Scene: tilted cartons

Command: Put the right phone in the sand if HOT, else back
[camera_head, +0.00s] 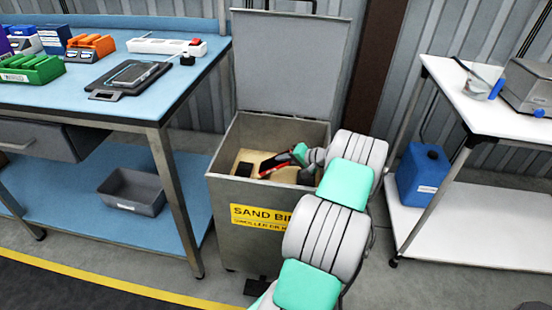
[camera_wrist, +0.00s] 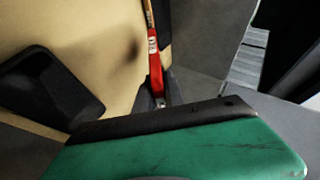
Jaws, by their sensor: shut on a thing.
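The sand bin (camera_head: 281,62) stands open in the middle of the head view, with its lid raised and pale sand inside. My gripper (camera_head: 272,167) reaches down into it from the right, and red shows at its fingers. A black rounded block (camera_wrist: 50,85) lies on the sand to the left, also visible in the head view (camera_head: 245,168). A dark phone (camera_head: 133,73) lies on a black tray on the blue bench.
The blue bench (camera_head: 190,75) on the left holds green and orange racks and a white power strip (camera_head: 160,46). A white table (camera_head: 500,115) stands on the right, with a blue can (camera_head: 422,175) on its lower shelf. The bin's walls surround my gripper closely.

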